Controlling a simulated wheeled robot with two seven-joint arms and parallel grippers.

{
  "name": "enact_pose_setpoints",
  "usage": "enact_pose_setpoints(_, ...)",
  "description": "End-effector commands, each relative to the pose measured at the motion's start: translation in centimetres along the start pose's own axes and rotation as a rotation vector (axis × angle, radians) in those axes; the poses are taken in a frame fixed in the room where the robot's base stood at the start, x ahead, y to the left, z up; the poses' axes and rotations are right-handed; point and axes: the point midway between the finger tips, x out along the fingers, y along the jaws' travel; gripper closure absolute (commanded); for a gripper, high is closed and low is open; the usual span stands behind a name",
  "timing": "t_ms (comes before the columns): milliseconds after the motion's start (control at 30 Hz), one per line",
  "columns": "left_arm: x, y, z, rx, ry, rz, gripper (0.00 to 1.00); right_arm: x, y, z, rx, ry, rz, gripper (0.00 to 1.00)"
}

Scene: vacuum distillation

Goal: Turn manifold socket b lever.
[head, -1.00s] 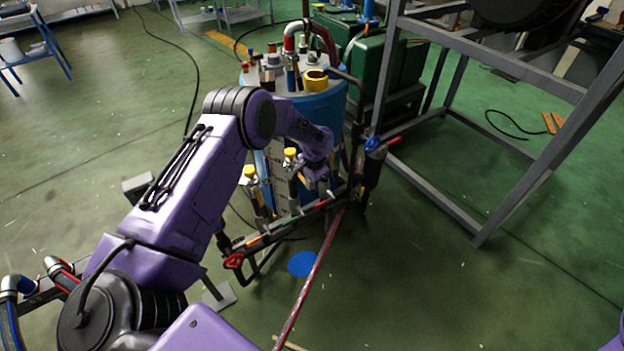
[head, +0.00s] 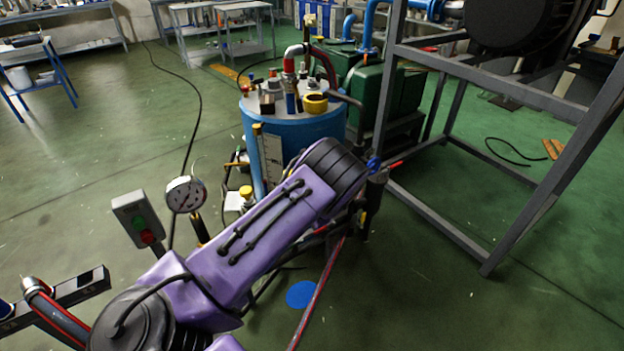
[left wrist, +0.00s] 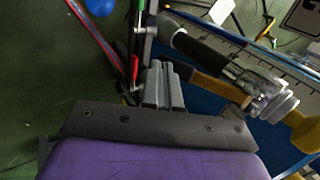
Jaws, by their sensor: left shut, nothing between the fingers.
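The manifold is mostly hidden behind my left arm in the head view; its right end post with a blue knob (head: 374,165) shows beside the arm. In the left wrist view, a red lever (left wrist: 134,68) and a green part (left wrist: 140,5) lie along the manifold. I cannot tell which lever belongs to socket b. My left gripper (left wrist: 161,68) is shut and empty, its fingertips just right of the red lever; contact is unclear. It is hidden by the arm in the head view. My right gripper is out of view.
A blue tank (head: 290,135) stands behind the manifold. Hoses and a fitting with a yellow cap (left wrist: 303,132) lie right of my fingers. A pressure gauge (head: 186,194) and a button box (head: 138,220) stand left of the arm. A grey metal frame (head: 535,190) stands right.

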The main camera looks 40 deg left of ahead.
Motion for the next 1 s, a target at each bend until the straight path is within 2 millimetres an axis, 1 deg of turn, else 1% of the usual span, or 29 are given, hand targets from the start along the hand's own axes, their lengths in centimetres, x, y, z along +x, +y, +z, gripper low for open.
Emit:
enact_pose_setpoints(33,0.6,0.1,0.0,0.000,0.000,0.000,1.00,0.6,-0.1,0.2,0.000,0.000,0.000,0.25)
enact_pose_setpoints(100,0.9,0.1,0.0,0.000,0.000,0.000,1.00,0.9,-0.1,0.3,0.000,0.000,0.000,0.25)
enact_pose_setpoints(333,1.6,-0.2,0.0,0.000,0.000,0.001,1.00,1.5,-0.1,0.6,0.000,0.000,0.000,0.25)
enact_pose_setpoints(1000,1.8,-0.3,0.0,0.001,0.000,0.001,1.00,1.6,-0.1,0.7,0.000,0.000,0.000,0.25)
